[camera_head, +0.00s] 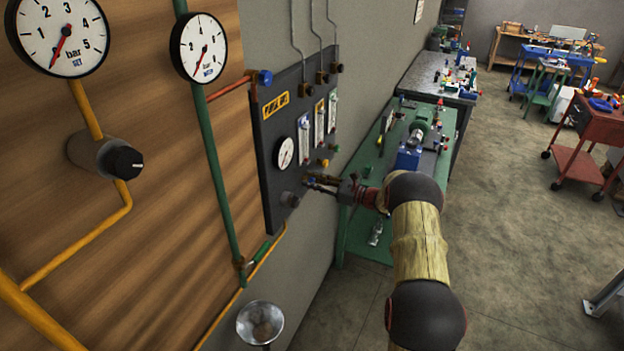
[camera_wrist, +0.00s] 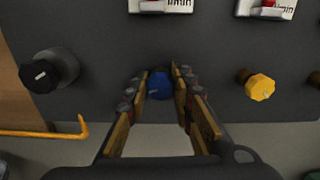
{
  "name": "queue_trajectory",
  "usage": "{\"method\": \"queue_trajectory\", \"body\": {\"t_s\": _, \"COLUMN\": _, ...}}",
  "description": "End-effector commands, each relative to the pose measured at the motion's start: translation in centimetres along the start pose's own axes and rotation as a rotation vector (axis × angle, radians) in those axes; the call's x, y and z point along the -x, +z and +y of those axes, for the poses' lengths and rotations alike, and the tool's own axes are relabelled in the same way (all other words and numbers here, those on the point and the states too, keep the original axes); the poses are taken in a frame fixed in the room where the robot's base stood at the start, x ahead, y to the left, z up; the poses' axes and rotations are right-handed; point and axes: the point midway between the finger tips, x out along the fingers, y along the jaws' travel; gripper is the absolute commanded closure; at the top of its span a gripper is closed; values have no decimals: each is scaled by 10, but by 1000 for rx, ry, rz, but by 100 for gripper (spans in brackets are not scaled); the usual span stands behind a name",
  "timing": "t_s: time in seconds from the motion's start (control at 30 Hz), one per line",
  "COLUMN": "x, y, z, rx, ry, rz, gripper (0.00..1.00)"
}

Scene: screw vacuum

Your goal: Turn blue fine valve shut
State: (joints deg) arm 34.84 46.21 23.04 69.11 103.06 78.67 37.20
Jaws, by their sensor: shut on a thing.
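The blue fine valve (camera_wrist: 160,85) is a small blue knob low on the dark panel. In the wrist view it sits between the tips of my gripper (camera_wrist: 159,92), whose two fingers lie on its left and right sides. My gripper is shut on the knob. In the head view my gripper (camera_head: 312,183) reaches the lower right part of the dark panel (camera_head: 285,130) from the right. The blue knob is hard to make out there because the fingers cover it.
A black knob (camera_wrist: 40,75) is left of the blue one and a yellow knob (camera_wrist: 258,85) is right of it. Flow tubes (camera_head: 306,137) and a small gauge (camera_head: 286,153) are on the panel. A green bench (camera_head: 360,225) stands behind my arm. A yellow pipe (camera_wrist: 50,133) runs at lower left.

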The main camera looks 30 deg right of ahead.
Motion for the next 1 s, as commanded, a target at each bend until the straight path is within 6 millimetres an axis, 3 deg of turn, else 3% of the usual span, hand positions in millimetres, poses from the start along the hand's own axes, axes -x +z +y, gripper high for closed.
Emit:
{"method": "queue_trajectory", "body": {"t_s": 0.4, "x": 1, "y": -2, "z": 0, "rx": -264, "ry": -1, "rz": 3, "gripper": 100}}
{"method": "queue_trajectory", "body": {"t_s": 1.0, "x": 1, "y": -3, "z": 0, "rx": -336, "ry": -1, "rz": 3, "gripper": 100}}
